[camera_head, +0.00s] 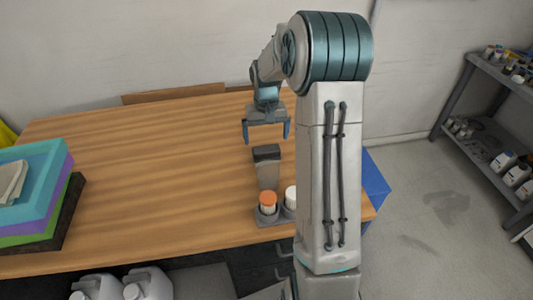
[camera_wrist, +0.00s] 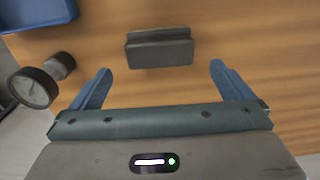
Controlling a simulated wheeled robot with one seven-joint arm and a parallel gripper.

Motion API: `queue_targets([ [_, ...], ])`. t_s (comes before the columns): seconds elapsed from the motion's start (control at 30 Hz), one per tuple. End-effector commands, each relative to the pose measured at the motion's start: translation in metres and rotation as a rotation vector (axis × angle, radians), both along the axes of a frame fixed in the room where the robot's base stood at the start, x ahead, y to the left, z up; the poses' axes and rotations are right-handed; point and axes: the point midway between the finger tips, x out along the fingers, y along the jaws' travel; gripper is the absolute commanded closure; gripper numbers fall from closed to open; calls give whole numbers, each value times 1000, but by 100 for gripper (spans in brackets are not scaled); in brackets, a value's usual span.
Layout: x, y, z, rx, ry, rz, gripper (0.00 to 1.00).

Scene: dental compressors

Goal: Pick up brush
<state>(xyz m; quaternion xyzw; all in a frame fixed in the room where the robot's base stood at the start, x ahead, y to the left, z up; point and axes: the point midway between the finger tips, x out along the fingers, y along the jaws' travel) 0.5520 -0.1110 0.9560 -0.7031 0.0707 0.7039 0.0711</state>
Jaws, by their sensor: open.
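A dark-topped, grey block-like thing (camera_head: 267,168), which may be the brush, stands on the wooden table in the head view. In the wrist view, a dark grey block (camera_wrist: 160,50) lies just beyond the fingertips, roughly centred between them; it looks like the same thing. My gripper (camera_head: 267,139) is open and empty above the table, just behind the block in the head view. Its two blue fingers also show spread apart in the wrist view (camera_wrist: 160,69). I see no bristles, so I cannot be sure that this is the brush.
An orange-capped jar (camera_head: 267,203) and a white jar (camera_head: 291,197) stand in front of the block. Stacked coloured trays (camera_head: 52,190) are at the left. A blue bin (camera_head: 375,181) is at the right. A round gauge (camera_wrist: 34,87) is left of my gripper. The table's middle is clear.

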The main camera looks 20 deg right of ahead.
Motion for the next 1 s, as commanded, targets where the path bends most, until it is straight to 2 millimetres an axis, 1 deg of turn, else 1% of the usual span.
queue_targets([
  [0.03, 0, 0, -6, 0, 2, 0, 0],
  [0.27, -2, 0, -22, 1, 3, 1, 0],
  [0.43, -4, 1, -48, 2, 3, 0, 0],
  [0.53, -3, 0, -60, 0, 1, 1, 0],
  [0.63, -3, 1, -65, 0, 1, 1, 0],
  [0.83, -3, 1, -66, 0, -1, 1, 0],
  [0.87, -3, 1, -66, 0, -1, 1, 8],
  [0.9, -3, 1, -66, 0, -1, 1, 19],
  [0.97, -3, 1, -66, 0, -1, 1, 36],
  [1.0, -3, 1, -66, 0, -1, 1, 42],
])
